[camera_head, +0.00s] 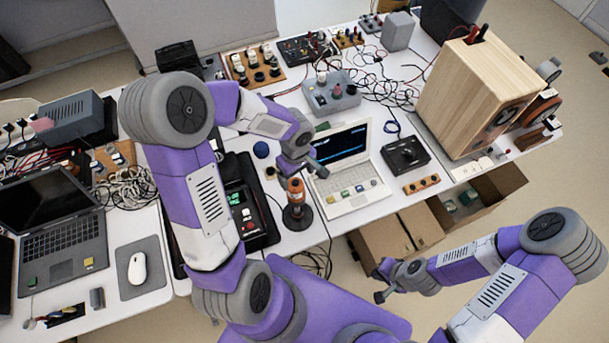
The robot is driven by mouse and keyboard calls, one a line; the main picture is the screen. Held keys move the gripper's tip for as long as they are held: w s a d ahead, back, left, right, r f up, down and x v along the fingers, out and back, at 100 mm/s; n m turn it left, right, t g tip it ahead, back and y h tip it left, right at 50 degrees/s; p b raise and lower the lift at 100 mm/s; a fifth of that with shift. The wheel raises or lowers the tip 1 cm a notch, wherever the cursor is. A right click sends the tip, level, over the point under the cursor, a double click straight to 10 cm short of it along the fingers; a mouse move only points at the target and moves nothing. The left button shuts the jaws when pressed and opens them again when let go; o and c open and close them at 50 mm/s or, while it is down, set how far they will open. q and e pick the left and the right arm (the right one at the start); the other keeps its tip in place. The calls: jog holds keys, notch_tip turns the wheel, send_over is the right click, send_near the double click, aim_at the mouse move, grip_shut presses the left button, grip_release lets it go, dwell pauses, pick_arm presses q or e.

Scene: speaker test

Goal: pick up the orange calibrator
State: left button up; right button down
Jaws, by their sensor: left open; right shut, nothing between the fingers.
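The orange calibrator (296,190) is a small orange cylinder with a dark band. It stands upright on a round dark base (297,218) on the white table. My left gripper (305,169) is open, just above and behind the calibrator's top in the picture. It looks empty; whether it touches the calibrator cannot be told. My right gripper (379,284) is shut and empty, low at the right, off the table's front edge, near a cardboard box.
A small white laptop (352,200) stands right of the calibrator. A black meter with a green display (246,225) lies to its left, with a dark blue ball (261,149) behind. A wooden speaker (470,95), tangled cables and open cardboard boxes (420,226) are further right.

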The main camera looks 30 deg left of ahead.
aim_at(295, 186)
pick_arm(q)
jog(key=shift+s+f, duration=0.1)
jog(key=shift+f, duration=0.45)
jog(key=shift+s+f, duration=0.2)
jog(key=shift+s, duration=0.4)
jog(key=shift+s+f, duration=0.2)
jog(key=shift+s, duration=0.35)
jog(key=f, duration=0.1)
jog(key=w+f, duration=0.1)
jog(key=f, duration=0.2)
jog(key=shift+w+d, duration=0.1)
jog(key=shift+w, duration=0.25)
jog(key=shift+s+f, duration=0.1)
jog(key=shift+f, duration=0.15)
jog(key=shift+s, duration=0.3)
jog(key=shift+w, duration=0.2)
jog(key=shift+c, duration=1)
jog(key=c, duration=1.2)
notch_tip(295, 186, up, 10)
jog(key=shift+r+p, duration=0.1)
jog(key=shift+p, duration=0.3)
jog(key=shift+c, duration=0.2)
pick_arm(e)
jog(key=shift+s+r, duration=0.65)
jog(key=shift+s, duration=0.2)
